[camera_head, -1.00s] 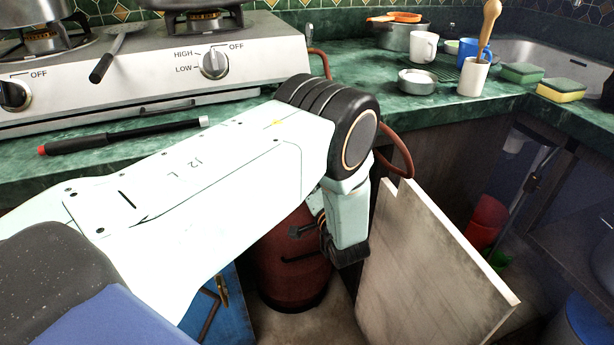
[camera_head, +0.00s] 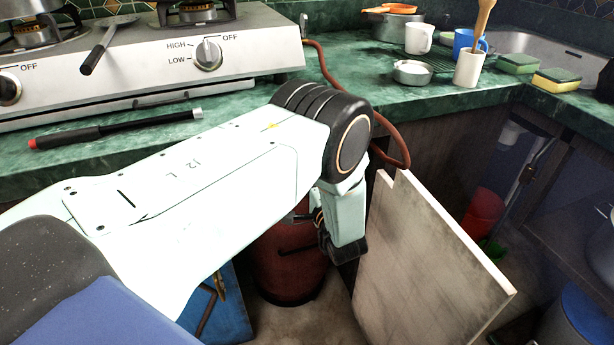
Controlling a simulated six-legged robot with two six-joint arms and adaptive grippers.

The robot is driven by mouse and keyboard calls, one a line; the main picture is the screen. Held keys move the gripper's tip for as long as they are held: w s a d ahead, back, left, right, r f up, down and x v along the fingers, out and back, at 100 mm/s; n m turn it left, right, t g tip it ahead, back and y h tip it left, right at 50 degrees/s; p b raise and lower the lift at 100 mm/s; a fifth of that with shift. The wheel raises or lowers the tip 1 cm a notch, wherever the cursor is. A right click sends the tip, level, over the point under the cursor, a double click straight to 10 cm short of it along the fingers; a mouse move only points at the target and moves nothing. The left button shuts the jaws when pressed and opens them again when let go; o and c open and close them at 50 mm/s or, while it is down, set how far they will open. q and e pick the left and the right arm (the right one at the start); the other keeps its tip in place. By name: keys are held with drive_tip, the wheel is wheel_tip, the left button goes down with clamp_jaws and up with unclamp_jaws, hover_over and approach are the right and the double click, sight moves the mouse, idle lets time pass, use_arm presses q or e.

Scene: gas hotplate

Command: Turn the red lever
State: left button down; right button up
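I see no red lever; my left arm covers the top of the red gas cylinder (camera_head: 287,272), which stands in the open cabinet under the counter. A small dark fitting shows at the cylinder's upper part, beside my wrist. My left arm reaches in from the left and bends down at a black joint. My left gripper (camera_head: 328,243) is at its lower end, in front of the cabinet opening by the cylinder's upper right. Its fingers are mostly hidden, so I cannot tell whether it is open or touching anything. My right gripper is not in view.
The open cabinet door (camera_head: 425,262) stands close to the right of my wrist. A brown hose (camera_head: 327,72) runs from the stove (camera_head: 150,60) over the counter edge. A black rod-shaped tool (camera_head: 115,128) lies on the green counter (camera_head: 400,112). A blue object (camera_head: 228,315) stands left of the cylinder.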

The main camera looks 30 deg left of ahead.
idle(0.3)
use_arm(q)
drive_tip(key=c, duration=1.4)
unclamp_jaws()
drive_tip(key=v, duration=0.7)
drive_tip(key=shift+s+d, duration=0.15)
drive_tip(key=shift+s, duration=0.1)
